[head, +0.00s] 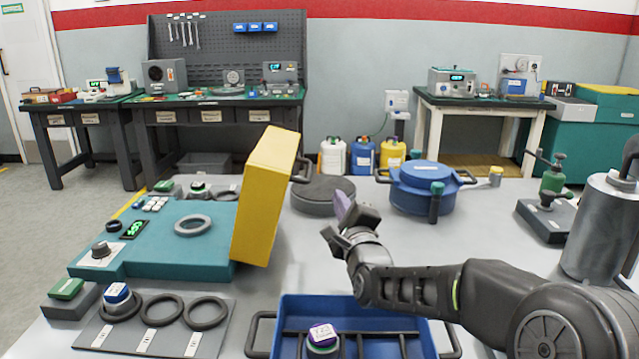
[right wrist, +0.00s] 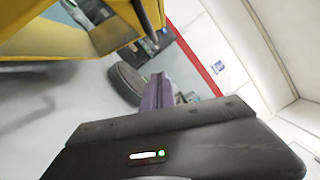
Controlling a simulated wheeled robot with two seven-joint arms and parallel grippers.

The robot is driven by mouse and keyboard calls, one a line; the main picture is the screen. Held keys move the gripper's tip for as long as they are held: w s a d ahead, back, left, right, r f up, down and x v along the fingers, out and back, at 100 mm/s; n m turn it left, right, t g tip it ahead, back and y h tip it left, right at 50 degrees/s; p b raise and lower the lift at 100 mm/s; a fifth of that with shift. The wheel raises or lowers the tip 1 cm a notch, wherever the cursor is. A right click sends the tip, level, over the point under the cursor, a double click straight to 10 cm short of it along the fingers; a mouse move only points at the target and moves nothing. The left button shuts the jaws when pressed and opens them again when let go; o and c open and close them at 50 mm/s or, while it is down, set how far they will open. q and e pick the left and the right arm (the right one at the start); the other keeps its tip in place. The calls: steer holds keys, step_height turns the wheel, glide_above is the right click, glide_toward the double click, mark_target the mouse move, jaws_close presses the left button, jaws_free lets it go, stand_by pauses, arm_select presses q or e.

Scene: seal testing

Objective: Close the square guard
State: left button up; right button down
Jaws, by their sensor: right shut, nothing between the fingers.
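The square guard (head: 265,195) is a yellow box-shaped cover. It stands raised and slightly tilted at the right side of the teal test unit (head: 150,262). A grey ring (head: 193,226) lies uncovered on the unit's top. A dark handle shows on the guard's right side. My right gripper (head: 338,222) is shut and empty, to the right of the guard and apart from it in the head view. In the right wrist view the yellow guard (right wrist: 75,35) fills the upper left, near the purple-tipped fingers (right wrist: 158,92). My left gripper is not in view.
A blue tray (head: 290,305) with a purple-topped part is in front. A round dark plate (head: 322,198) and a blue lidded pot (head: 425,188) stand behind the right gripper. A grey mat with dark rings (head: 163,309) lies front left. A steel cylinder (head: 598,230) stands at right.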

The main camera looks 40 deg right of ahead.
steer(key=w+a+r+p, duration=0.1)
steer(key=w+r, duration=0.1)
steer(key=w, duration=0.4)
steer(key=shift+r, duration=0.15)
